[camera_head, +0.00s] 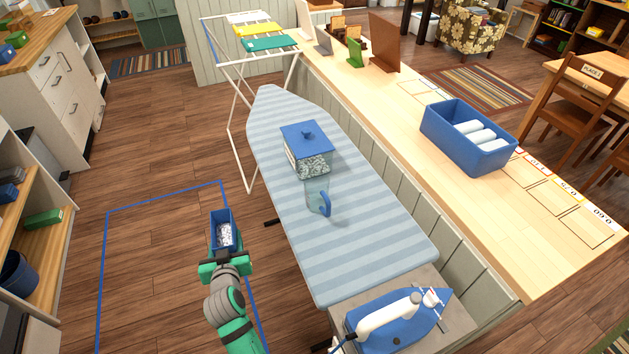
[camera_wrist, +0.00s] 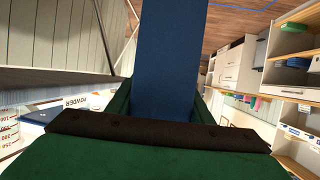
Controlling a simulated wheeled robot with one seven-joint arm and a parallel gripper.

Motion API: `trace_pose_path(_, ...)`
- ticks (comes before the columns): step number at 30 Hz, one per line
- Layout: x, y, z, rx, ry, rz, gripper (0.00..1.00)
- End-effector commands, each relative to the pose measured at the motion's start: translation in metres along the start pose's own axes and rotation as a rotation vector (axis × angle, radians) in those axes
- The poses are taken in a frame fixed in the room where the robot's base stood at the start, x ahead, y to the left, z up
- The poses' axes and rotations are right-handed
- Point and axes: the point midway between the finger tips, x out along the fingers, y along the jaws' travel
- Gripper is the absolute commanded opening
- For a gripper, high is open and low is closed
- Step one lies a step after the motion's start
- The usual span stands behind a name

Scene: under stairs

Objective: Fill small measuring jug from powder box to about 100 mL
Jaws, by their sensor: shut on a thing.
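The powder box (camera_head: 306,160) stands on the ironing board with its blue knobbed lid (camera_head: 306,136) on and speckled white powder showing through its clear wall. Its POWDER label also shows at the left of the wrist view (camera_wrist: 82,103). The small clear measuring jug (camera_head: 316,196) with a blue handle stands upright just in front of the box. I cannot make out powder in it. My gripper (camera_head: 222,256) is shut on a blue scoop (camera_head: 222,222), which holds white powder, left of the board. The scoop also fills the middle of the wrist view (camera_wrist: 170,60).
The striped ironing board (camera_head: 350,260) has bare room in front of the jug. An iron (camera_head: 398,320) rests at its near end. A wooden counter (camera_head: 405,110) with a blue crate (camera_head: 470,135) runs along the right. A drying rack (camera_head: 250,60) stands behind the board.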

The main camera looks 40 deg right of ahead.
Motion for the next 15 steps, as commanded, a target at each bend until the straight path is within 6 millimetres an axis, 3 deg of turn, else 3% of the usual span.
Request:
trace_pose_path(1, 0.003, 0.012, -0.027, 0.018, 0.011, 0.025, 0.0)
trace_pose_path(6, 0.004, 0.042, -0.091, 0.047, 0.001, 0.08, 0.0)
trace_pose_path(15, -0.008, 0.083, -0.17, 0.072, -0.011, 0.126, 0.0)
